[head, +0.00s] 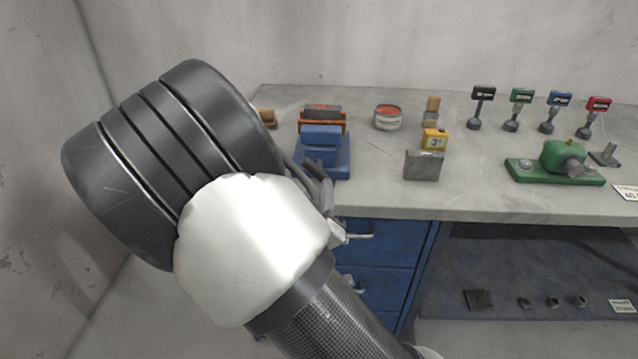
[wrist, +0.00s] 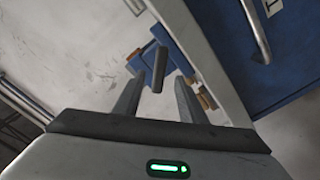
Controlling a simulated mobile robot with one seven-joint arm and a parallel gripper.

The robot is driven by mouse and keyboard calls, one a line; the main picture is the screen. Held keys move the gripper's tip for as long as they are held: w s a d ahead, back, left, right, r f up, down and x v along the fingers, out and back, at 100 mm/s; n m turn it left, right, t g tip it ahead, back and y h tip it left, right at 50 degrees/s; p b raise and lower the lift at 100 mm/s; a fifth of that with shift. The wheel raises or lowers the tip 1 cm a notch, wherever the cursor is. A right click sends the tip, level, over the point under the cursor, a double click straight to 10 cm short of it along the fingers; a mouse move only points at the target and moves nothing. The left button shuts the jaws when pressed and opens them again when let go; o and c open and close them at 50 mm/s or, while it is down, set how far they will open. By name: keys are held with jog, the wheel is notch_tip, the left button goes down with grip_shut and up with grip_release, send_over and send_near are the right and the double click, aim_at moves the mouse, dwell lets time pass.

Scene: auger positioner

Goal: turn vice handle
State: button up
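The blue vice (head: 328,153) stands at the left front of the grey bench, with part of it in the wrist view (wrist: 138,60). A grey bar that looks like the vice handle (wrist: 159,68) shows in the wrist view. My gripper (wrist: 161,78) is open. The bar appears between its two fingertips, with gaps on both sides; I cannot tell how far off it is in depth. In the head view my gripper (head: 318,185) is near the vice's front, mostly hidden by my arm, and the handle cannot be made out there.
Blue drawers (head: 378,252) with a metal handle (wrist: 257,32) lie below the bench edge.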

aim_at(318, 178)
jog(key=w, duration=0.8)
jog(key=shift+d+b, duration=0.15)
jog(key=shift+b, duration=0.15)
jog(key=shift+c, duration=0.5)
jog(key=shift+s, duration=0.1)
grip_shut()
jog(key=m+b, duration=0.2)
jog(key=shift+f+b, duration=0.3)
jog(key=shift+b, duration=0.05)
jog(key=m, duration=0.1)
jog(key=m+b, duration=0.1)
jog(key=shift+r+m, duration=0.25)
jog(key=shift+m, duration=0.05)
jog(key=shift+o, duration=0.5)
grip_release()
